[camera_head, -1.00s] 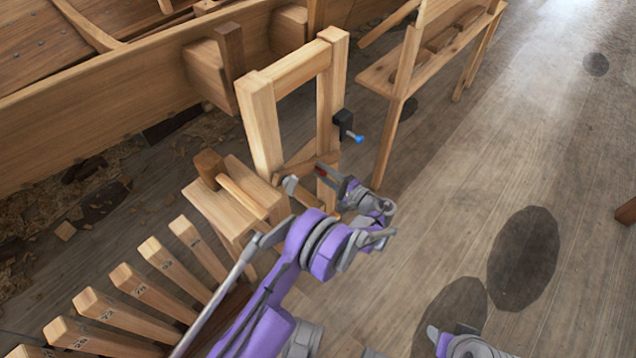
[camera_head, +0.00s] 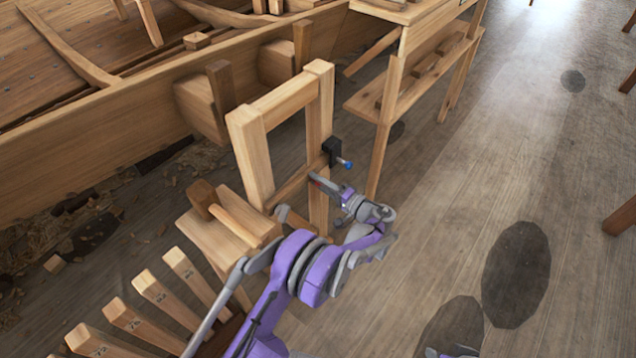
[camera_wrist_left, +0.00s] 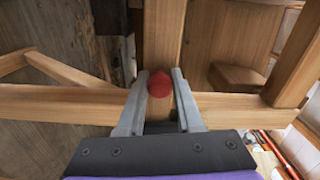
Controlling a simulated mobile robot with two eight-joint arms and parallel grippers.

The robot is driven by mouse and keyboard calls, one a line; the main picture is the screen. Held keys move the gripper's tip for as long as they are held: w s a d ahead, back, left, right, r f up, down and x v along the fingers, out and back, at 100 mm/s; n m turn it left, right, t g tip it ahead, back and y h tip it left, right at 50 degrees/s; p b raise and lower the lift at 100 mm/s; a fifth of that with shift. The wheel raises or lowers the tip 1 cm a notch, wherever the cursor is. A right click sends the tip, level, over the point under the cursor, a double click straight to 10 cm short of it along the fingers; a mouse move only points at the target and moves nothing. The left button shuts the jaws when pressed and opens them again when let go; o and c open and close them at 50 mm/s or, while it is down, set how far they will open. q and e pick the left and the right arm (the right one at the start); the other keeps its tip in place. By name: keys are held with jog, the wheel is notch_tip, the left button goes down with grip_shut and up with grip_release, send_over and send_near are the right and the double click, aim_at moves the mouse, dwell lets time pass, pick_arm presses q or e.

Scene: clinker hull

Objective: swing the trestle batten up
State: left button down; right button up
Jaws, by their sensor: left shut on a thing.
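The trestle (camera_head: 243,150) is a pale wooden frame with two posts and a top rail, upright at the centre of the head view. The batten (camera_head: 290,187) is a thin wooden bar slanting low between the posts, its right end higher in the picture. My left gripper (camera_head: 322,184) is at that right end, beside the right post. In the left wrist view, the left gripper's fingers (camera_wrist_left: 159,100) are shut on a red knob (camera_wrist_left: 160,84) in front of a wooden bar and an upright post. A black clamp (camera_head: 332,150) with a blue tip sits on the right post, just above the gripper.
A wooden bench with a shelf (camera_head: 405,105) stands behind right. A block with a mallet (camera_head: 225,222) is left of the trestle. Numbered wooden pieces (camera_head: 165,300) stand at lower left. The hull (camera_head: 90,140) fills the upper left.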

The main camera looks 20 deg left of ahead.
pick_arm(q)
jog(key=c, duration=0.6)
grip_release()
jog(key=shift+o, duration=0.2)
jog(key=shift+d, duration=0.1)
jog(key=p+v, duration=0.1)
jog(key=v, duration=0.9)
jog(key=shift+d, duration=0.35)
jog(key=shift+s, duration=0.15)
